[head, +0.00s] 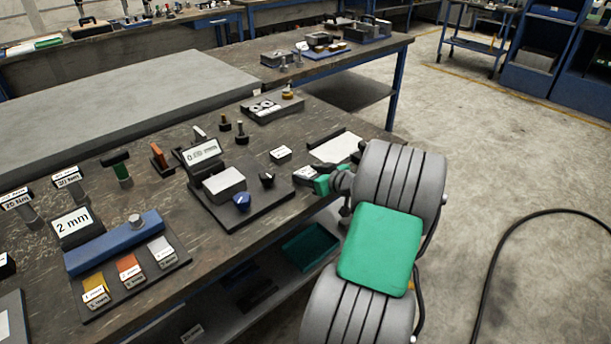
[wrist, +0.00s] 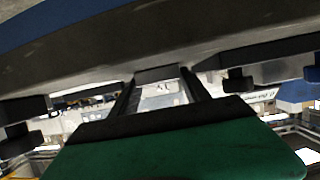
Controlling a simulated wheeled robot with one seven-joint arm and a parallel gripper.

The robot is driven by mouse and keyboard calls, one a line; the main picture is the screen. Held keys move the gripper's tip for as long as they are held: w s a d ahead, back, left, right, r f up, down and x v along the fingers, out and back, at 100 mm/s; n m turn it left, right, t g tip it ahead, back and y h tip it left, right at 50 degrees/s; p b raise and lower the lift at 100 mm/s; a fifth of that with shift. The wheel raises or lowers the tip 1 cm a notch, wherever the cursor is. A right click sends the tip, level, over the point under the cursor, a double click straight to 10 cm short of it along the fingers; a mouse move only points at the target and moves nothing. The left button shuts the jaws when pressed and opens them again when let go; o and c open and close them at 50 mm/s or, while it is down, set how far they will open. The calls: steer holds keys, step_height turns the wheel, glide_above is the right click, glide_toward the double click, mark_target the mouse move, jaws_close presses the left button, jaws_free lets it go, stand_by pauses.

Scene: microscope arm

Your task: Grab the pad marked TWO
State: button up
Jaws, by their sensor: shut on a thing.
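My gripper (head: 312,177) is at the right front edge of the workbench in the head view, at the end of my grey and green arm. It is shut on a small dark pad with a white label (head: 304,173). The label is too small to read in the head view. In the wrist view a pale labelled face (wrist: 160,89) shows between the two dark fingers, with marks I cannot read clearly. A similar small pad with a white top (head: 281,154) sits on the bench a little behind and left of my gripper.
A white sheet on a dark plate (head: 336,148) lies just behind my gripper. A dark fixture with a grey block and blue knob (head: 242,200) stands to its left. A 2 mm block (head: 72,222) and blue bar are farther left. A green bin (head: 310,248) is on the lower shelf.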

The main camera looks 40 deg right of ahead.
jaws_close()
steer(key=shift+r, duration=0.1)
stand_by(0.3)
